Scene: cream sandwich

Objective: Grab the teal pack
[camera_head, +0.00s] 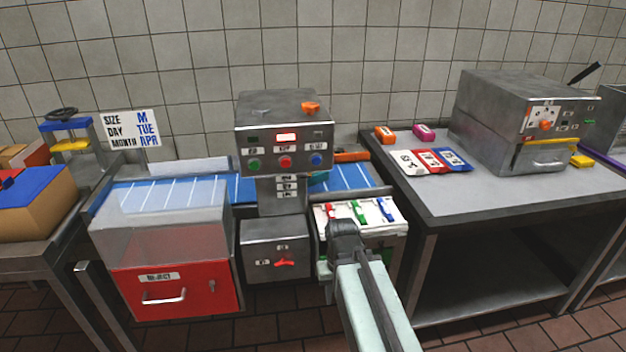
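I cannot clearly make out a teal pack. A small teal-tinted patch (318,179) shows on the blue conveyor just right of the grey machine's column, but I cannot tell if it is a pack. My gripper (344,232) is the dark end of my pale arm. It is in front of the white tray (325,218) with red, green and blue clips, and covers part of it. Its fingers are not clear, so I cannot tell whether it is open or shut, or holding anything.
The grey machine (284,130) has an orange piece (310,107) on top. A red reject bin (172,290) stands at left. The right table (430,196) holds an orange pack (385,134), a pink pack (424,132), cards (431,161) and a metal box machine (500,110).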

